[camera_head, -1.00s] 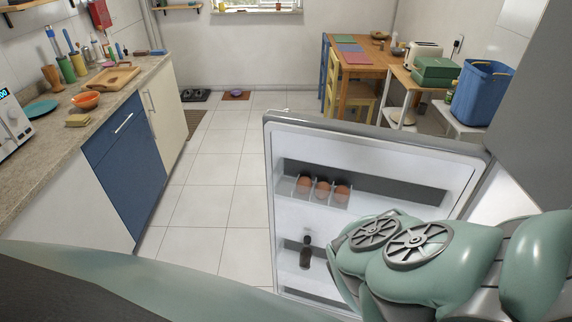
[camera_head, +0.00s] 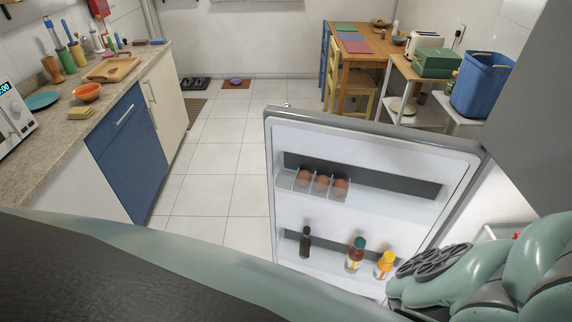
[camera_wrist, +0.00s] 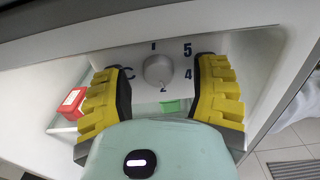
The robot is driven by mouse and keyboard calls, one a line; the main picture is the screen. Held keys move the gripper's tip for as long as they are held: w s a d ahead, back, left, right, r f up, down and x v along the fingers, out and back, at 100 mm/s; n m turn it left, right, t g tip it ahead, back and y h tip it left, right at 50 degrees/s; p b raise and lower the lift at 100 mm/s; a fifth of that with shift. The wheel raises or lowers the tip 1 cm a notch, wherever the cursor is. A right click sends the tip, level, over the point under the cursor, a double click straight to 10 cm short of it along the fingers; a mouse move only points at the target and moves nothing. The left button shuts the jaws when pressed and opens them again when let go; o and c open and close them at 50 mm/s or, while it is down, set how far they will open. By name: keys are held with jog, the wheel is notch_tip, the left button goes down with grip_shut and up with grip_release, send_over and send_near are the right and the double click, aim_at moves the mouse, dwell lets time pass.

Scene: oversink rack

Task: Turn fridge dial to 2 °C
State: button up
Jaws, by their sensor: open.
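My gripper (camera_wrist: 160,88) has yellow ribbed fingers with dark pads. They are open, one on each side of the dial, and no contact with it can be made out. The dial's pointer direction is too unclear to read. In the head view my arm reaches into the fridge at lower right, and the gripper and dial are hidden there. The fridge door (camera_head: 370,150) stands open.
Eggs (camera_head: 322,184), a dark bottle (camera_head: 305,242) and two sauce bottles (camera_head: 356,254) sit in the door shelves. A red box (camera_wrist: 72,102) and a green item (camera_wrist: 172,107) lie inside the fridge. Open floor (camera_head: 215,165) lies left of the door.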

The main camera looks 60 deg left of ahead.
jog(key=shift+w, duration=0.1)
dwell(0.3)
grip_shut()
dwell(0.4)
